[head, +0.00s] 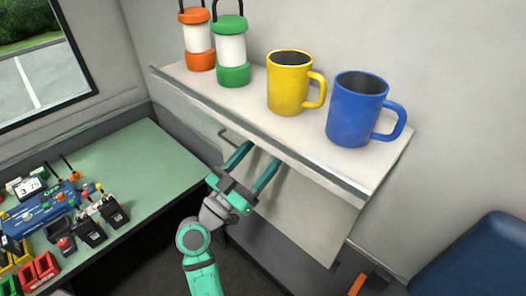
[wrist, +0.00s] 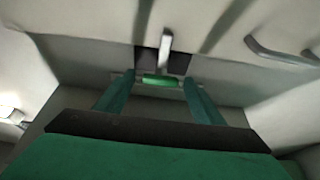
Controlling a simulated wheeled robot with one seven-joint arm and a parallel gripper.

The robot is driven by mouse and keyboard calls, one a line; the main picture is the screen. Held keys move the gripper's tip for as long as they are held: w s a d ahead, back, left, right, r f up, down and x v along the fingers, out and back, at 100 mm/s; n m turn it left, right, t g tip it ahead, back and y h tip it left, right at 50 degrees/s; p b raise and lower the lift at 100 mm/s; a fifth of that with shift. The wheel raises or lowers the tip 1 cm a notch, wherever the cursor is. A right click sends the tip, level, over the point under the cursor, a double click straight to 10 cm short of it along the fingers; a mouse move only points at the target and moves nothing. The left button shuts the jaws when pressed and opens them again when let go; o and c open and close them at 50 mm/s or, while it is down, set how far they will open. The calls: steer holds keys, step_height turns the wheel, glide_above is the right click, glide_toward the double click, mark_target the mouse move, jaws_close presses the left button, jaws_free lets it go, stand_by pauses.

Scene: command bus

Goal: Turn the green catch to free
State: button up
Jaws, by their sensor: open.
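The green catch (wrist: 160,80) shows in the wrist view as a short green bar, with a pale upright piece (wrist: 165,52) just beyond it against a dark recess. It lies between my two fingertips in the picture; I cannot tell whether either finger touches it. My gripper (head: 262,154) is open, its teal fingers reaching up under the front edge of the shelf in the head view. The catch is hidden in the head view.
The shelf (head: 170,78) carries an orange lantern (head: 199,38), a green lantern (head: 232,50), a yellow mug (head: 288,85) and a blue mug (head: 355,110). A pale panel (head: 310,215) hangs below it. A grey handle (wrist: 280,54) is at right. A green desk (head: 150,160) stands left.

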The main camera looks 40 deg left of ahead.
steer(key=c, duration=1)
steer(key=shift+c, duration=0.2)
steer(key=shift+n, duration=0.3)
steer(key=shift+d+r+n+g+y, duration=0.1)
steer(key=shift+n+g+y, duration=0.95)
steer(key=shift+n, duration=2.55)
steer(key=shift+d+r+n+g+y, duration=0.1)
steer(key=shift+n+g+y, duration=0.95)
steer(key=shift+n, duration=2.55)
steer(key=shift+d+r+n+g+y, duration=0.1)
steer(key=shift+n+g+y, duration=0.5)
steer(key=shift+n+y, duration=1.95)
steer(key=shift+f+n+h, duration=0.1)
steer(key=shift+n+h, duration=0.95)
steer(key=shift+n, duration=0.2)
steer(key=o, duration=1)
steer(key=shift+o, duration=0.2)
